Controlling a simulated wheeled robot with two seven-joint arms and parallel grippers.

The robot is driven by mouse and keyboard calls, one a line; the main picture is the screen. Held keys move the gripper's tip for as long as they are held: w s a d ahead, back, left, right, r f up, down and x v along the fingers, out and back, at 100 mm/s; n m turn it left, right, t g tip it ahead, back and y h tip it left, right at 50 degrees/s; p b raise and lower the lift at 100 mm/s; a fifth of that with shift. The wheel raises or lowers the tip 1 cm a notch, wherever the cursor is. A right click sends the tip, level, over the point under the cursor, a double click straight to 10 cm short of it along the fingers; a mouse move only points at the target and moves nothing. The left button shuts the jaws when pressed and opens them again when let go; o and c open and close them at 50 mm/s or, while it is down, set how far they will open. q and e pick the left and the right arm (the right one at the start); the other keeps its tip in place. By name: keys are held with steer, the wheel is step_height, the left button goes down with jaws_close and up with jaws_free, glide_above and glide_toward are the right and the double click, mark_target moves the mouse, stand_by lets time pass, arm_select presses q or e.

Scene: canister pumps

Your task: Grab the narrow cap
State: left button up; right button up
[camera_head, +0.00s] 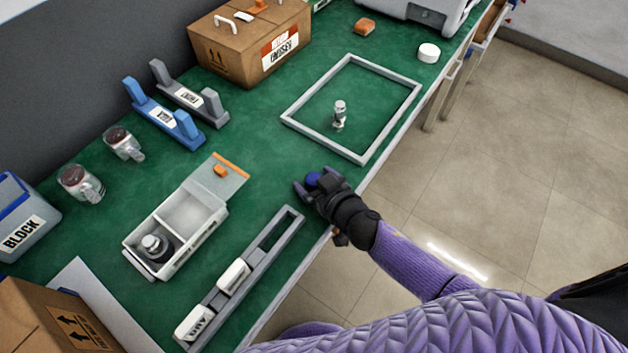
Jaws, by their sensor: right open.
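My right gripper (308,187) reaches in from the right, low over the green table near its front edge. Its jaws are open around or just above a small round blue piece (313,179), which looks like a cap. The fingers and hand hide part of this piece, and I cannot tell whether they touch it. A white round cap-like piece (429,52) lies apart at the back right. A small grey-and-white canister part (339,112) stands upright inside a grey square frame (392,122). I cannot tell by label which piece is the narrow cap. My left gripper is not in view.
A grey slotted rail (291,222) with white blocks lies left of my gripper. An open white box (132,247) holds a dark canister (156,246). Glass jars (78,182), blue (160,115) and grey cradles, and a cardboard box (230,50) stand farther left and back.

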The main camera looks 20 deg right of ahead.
jaws_close()
stand_by(0.3)
steer(key=shift+r, duration=0.15)
